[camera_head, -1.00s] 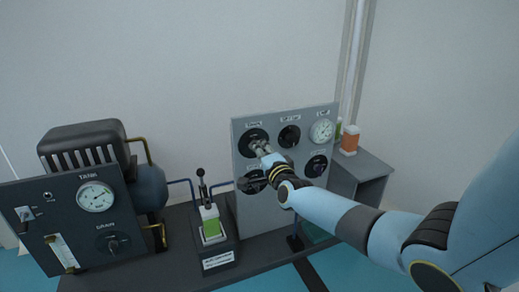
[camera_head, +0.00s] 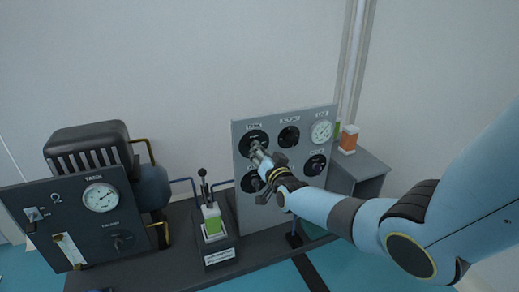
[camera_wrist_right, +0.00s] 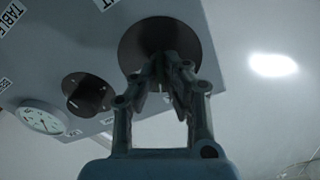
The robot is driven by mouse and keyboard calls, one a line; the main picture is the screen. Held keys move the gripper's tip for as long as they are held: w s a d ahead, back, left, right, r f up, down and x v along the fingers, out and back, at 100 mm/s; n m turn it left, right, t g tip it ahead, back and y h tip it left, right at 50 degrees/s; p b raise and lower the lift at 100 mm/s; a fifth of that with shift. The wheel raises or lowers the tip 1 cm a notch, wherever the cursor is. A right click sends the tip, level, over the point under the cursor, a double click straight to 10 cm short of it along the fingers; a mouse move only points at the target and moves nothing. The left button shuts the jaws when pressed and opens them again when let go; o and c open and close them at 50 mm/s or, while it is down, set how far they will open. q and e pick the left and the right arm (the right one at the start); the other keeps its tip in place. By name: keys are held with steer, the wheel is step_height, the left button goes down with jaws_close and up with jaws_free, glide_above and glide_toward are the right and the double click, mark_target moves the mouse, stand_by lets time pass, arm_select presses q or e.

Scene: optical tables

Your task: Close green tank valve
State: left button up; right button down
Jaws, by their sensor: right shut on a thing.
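My right gripper (camera_head: 257,150) is at the upper left black dial (camera_head: 244,141) of a grey upright panel (camera_head: 245,212). Its fingers are shut on the knob at the middle of that dial. In the right wrist view, the gripper (camera_wrist_right: 165,75) has its fingertips against the round dark dial (camera_wrist_right: 150,32), and the fingers mostly hide the knob. The label above the dial is too small to read in the head view. I cannot tell a green tank from these frames. My left gripper is not in view.
An orange-labelled bottle (camera_head: 348,140) stands behind at right.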

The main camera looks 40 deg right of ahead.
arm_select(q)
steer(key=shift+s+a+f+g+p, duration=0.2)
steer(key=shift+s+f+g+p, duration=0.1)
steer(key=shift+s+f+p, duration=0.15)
arm_select(e)
steer(key=shift+f+n, duration=0.1)
steer(key=shift+n, duration=2.6)
steer(key=c, duration=1.4)
jaws_free()
steer(key=shift+c, duration=0.2)
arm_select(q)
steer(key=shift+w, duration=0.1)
arm_select(e)
steer(key=v, duration=1.2)
